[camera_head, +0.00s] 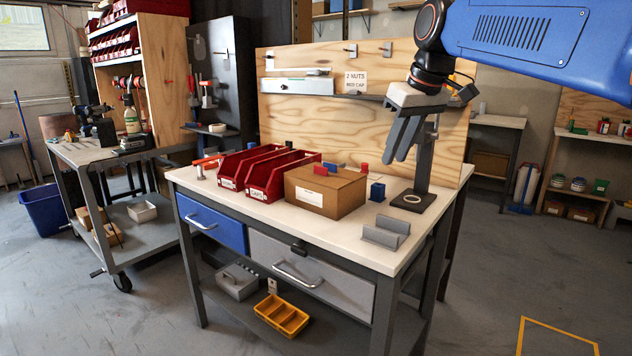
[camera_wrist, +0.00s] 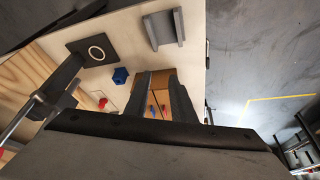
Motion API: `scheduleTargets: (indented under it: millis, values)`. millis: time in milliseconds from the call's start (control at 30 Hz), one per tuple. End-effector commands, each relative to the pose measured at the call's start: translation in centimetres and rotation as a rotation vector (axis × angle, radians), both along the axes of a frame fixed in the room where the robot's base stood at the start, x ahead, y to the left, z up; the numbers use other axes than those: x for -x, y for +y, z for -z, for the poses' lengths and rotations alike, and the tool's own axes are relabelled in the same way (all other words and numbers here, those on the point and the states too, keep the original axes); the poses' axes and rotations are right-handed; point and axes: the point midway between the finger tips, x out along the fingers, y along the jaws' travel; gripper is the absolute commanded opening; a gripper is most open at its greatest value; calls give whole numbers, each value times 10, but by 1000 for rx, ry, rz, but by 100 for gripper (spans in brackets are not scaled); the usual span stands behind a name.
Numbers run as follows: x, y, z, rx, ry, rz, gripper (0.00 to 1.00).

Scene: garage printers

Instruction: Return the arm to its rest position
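My arm, with a blue link, reaches in from the upper right of the head view. My gripper (camera_head: 398,150) hangs above the right part of the workbench (camera_head: 350,258), in front of a dark stand (camera_head: 424,158). Its grey fingers point down and touch nothing that I can see. In the wrist view my gripper (camera_wrist: 160,78) shows a gap between its two fingers, with nothing held. Through the gap I see the brown cardboard box (camera_wrist: 162,82), with small red and blue pieces.
A plywood panel (camera_head: 300,120) with a sign rises behind. A grey cart (camera_head: 140,160) stands left.

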Motion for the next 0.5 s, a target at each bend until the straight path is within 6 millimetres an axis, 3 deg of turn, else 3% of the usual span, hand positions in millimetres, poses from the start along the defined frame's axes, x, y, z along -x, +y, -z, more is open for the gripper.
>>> scheduleTargets:
  millis: [33, 267, 500]
  values:
    - [17, -9, 11, -1, 1, 29, 23]
    - [83, -44, 68, -6, 0, 159, 23]
    - [153, -75, 141, -10, -4, 290, 23]
